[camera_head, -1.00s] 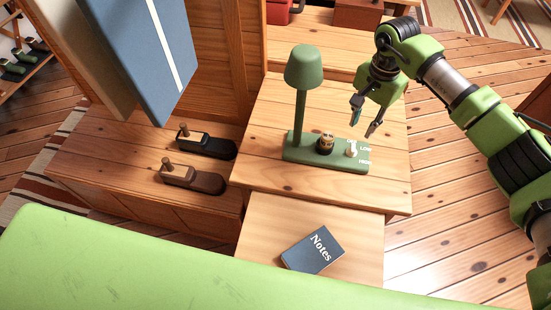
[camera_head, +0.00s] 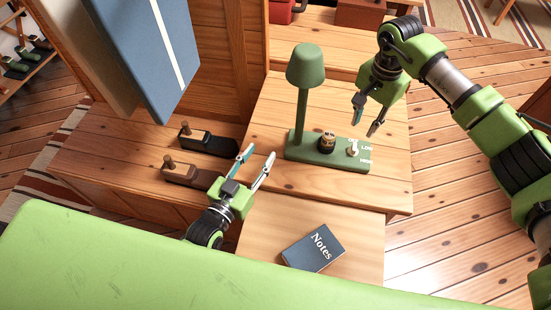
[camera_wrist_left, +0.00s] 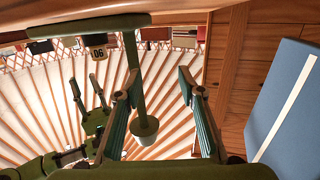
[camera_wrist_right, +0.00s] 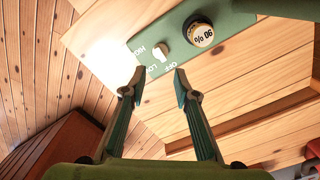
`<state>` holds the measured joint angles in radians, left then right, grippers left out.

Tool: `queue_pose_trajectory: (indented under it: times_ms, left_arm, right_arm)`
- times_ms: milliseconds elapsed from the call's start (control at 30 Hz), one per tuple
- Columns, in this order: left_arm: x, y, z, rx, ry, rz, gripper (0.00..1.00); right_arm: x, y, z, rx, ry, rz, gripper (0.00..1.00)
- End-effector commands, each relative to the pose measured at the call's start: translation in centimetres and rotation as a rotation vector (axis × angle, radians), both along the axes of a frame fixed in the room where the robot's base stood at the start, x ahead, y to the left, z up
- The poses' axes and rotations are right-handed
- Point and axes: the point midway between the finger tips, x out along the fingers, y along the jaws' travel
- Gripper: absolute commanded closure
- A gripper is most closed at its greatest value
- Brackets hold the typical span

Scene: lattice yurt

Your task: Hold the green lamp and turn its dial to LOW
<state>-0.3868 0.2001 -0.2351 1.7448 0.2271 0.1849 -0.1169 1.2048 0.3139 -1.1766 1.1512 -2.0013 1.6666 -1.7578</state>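The green lamp (camera_head: 303,110) stands upright on a wooden table, with a cone shade, thin stem and flat base. Its small cream dial (camera_head: 352,149) sits at the base's right end beside OFF, LOW and HIGH labels. In the right wrist view the dial (camera_wrist_right: 159,50) seems to point toward OFF. My left gripper (camera_head: 259,153) is open and empty, left of the lamp and apart from it. In the left wrist view the stem (camera_wrist_left: 131,50) shows beyond the left finger. My right gripper (camera_head: 365,124) is open and empty, above and close to the dial, apparently not touching.
A dark round piece with a 90 % label (camera_head: 327,141) sits on the base between stem and dial. A Notes book (camera_head: 313,248) lies in front. A blue panel (camera_head: 150,60) stands back left.

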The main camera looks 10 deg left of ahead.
Motion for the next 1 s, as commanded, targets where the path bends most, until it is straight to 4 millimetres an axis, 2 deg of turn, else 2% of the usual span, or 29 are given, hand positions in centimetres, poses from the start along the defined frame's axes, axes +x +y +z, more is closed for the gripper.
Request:
queue_pose_trajectory:
  times_ms: [33, 133, 267, 367, 467, 800, 1000]
  left_arm:
    - [-0.5, -1.6, 0.8, -0.004, -0.019, -0.019, 0.64]
    - [-1.0, -3.7, 2.0, -0.005, -0.049, -0.044, 0.64]
    - [-1.2, -5.0, 2.7, -0.007, -0.066, -0.06, 0.64]
    - [-0.6, -5.4, 2.8, -0.007, -0.07, -0.062, 0.64]
    - [0.8, -5.9, 2.8, -0.007, -0.071, -0.061, 0.64]
    - [7.2, -7.9, 2.8, -0.006, -0.069, -0.062, 0.64]
    - [10.1, -8.8, 2.7, -0.007, -0.067, -0.062, 0.64]
  right_arm:
    - [0.0, 0.0, 0.0, 0.0, 0.0, 0.0, 0.72]
    - [0.0, 0.0, 0.0, 0.0, 0.0, 0.0, 0.72]
    - [0.0, 0.0, 0.0, 0.0, 0.0, 0.0, 0.72]
    - [0.0, 0.0, 0.0, 0.0, 0.0, 0.0, 0.72]
    - [0.0, 0.0, 0.0, 0.0, 0.0, 0.0, 0.72]
    - [0.0, 0.0, 0.0, 0.0, 0.0, 0.0, 0.72]
    - [0.0, 0.0, 0.0, 0.0, 0.0, 0.0, 0.72]
